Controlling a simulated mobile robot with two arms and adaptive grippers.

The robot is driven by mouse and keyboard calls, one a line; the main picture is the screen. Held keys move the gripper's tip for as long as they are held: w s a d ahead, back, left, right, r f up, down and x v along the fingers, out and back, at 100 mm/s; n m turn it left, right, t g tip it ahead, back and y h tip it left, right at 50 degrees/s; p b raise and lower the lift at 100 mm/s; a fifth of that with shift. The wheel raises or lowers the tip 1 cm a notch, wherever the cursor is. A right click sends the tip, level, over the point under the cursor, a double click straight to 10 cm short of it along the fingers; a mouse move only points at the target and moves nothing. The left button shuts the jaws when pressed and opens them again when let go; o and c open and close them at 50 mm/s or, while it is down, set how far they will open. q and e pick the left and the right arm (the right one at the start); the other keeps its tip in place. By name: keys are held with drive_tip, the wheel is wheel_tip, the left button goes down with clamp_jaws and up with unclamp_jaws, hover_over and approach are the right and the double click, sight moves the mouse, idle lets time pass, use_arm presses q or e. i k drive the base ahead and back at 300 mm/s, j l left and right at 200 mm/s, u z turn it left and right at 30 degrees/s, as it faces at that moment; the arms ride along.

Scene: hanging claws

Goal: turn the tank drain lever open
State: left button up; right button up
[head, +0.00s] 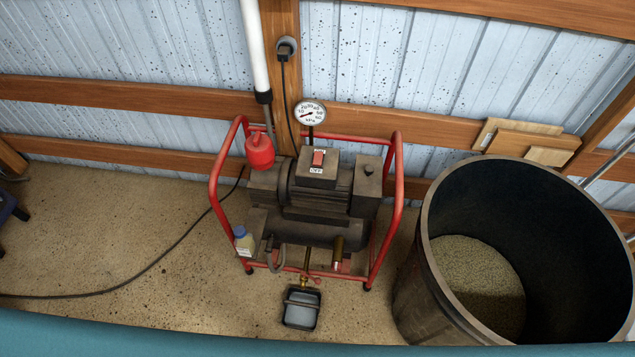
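A pump unit with a dark motor (320,190) and a tank under it stands in a red tube frame (396,190) on the floor. A small brass drain fitting (305,262) comes down from the tank at the lower front of the frame. A small red lever (314,280) shows at the fitting's lower end; it is too small to tell its exact angle. A dark tray (301,309) with pale content sits on the floor just below it. Neither of my grippers is in view.
A large black bin (433,270) with grain stands close on the right. A black cable (150,268) crosses the otherwise clear floor (110,220) on the left. A gauge (310,113) rises behind.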

sight(318, 280)
drive_tip(key=k+l, duration=0.1)
drive_tip(key=k, duration=1.4)
